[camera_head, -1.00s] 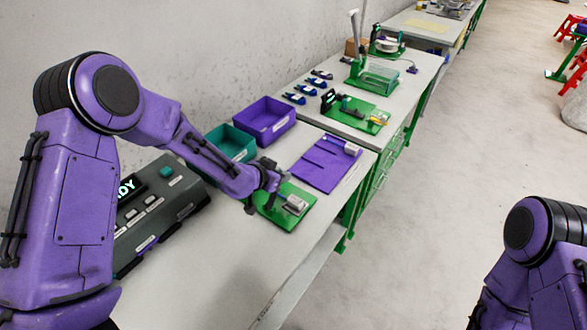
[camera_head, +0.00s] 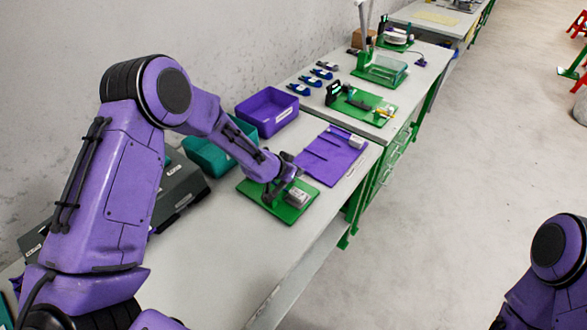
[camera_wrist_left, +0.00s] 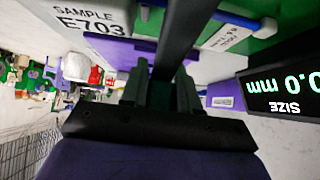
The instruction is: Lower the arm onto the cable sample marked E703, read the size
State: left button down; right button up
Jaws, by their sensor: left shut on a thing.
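In the head view my left gripper (camera_head: 277,192) is over a green base plate (camera_head: 262,207) that carries a small grey block (camera_head: 297,197). In the left wrist view my left gripper (camera_wrist_left: 163,85) is shut on a dark bar (camera_wrist_left: 187,30), which runs up between the fingers. A pale surface marked "SAMPLE E703" (camera_wrist_left: 92,22) is at the upper left. A black display (camera_wrist_left: 285,88) at the right shows upside-down green text, "0.0 mm" and "SIZE"; its edge is cut off. My right gripper is out of view.
A purple tray (camera_head: 330,160) lies just beyond the green plate. A teal bin (camera_head: 210,155) and a purple bin (camera_head: 267,112) stand by the wall. A dark grey device (camera_head: 178,192) is partly behind my left arm. The near table top (camera_head: 225,265) is clear.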

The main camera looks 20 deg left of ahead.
pick_arm(q)
jog(key=shift+s+f, duration=0.25)
jog(key=shift+f, duration=0.4)
jog(key=c, duration=0.9)
grip_release()
jog(key=shift+c, duration=0.2)
jog(key=shift+a+r, duration=0.1)
jog(key=shift+r, duration=0.3)
jog(key=b+v, duration=0.1)
jog(key=v, duration=0.9)
jog(key=shift+s, duration=0.2)
